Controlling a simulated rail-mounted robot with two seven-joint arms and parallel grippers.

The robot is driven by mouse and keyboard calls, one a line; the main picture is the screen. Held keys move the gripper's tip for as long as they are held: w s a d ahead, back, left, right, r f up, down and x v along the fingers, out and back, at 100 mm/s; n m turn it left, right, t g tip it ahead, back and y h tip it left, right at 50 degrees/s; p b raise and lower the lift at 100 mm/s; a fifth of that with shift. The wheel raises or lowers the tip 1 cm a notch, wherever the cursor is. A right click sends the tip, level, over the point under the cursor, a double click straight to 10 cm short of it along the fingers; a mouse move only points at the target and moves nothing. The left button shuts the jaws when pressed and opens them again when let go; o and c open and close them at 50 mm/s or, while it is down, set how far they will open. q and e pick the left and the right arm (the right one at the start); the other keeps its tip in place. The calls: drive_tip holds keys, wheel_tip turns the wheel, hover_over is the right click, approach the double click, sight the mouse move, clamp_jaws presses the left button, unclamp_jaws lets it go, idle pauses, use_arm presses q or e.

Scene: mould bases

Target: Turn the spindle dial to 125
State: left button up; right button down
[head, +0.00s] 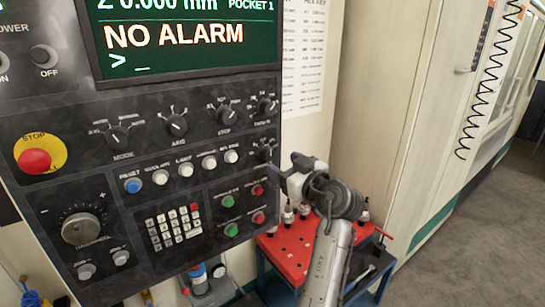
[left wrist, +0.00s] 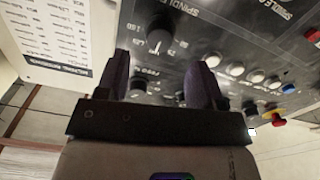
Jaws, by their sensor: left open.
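The spindle dial (head: 265,150) is a small black knob low on the right edge of the dark control panel (head: 110,92). In the left wrist view the dial (left wrist: 160,40) shows beyond the fingertips, beside its spindle lettering. Its pointer setting is too small to read. My left gripper (head: 286,171) is open and empty, just right of the dial and apart from it in the head view. In the left wrist view its two dark purple fingers (left wrist: 162,72) stand spread, with the dial showing above the gap between them. My right gripper is not in view.
The feed dial (head: 267,107) sits just above the spindle dial. A keypad (head: 172,227), lit buttons and a red stop button (head: 34,161) share the panel. A red-topped cart (head: 283,262) with tool holders stands below my gripper. A pale cabinet (head: 375,110) stands to the right.

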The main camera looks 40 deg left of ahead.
sight(270, 156)
use_arm(q)
drive_tip(key=shift+x, duration=2.85)
drive_tip(key=c, duration=0.9)
drive_tip(key=shift+c, duration=0.2)
drive_tip(key=shift+p, duration=0.3)
drive_tip(key=m+p, duration=0.2)
drive_tip(key=m, duration=0.1)
drive_tip(key=shift+s+r, duration=0.1)
drive_tip(key=shift+r, duration=0.05)
drive_tip(key=shift+m+p, duration=1.7)
drive_tip(key=shift+m, duration=0.6)
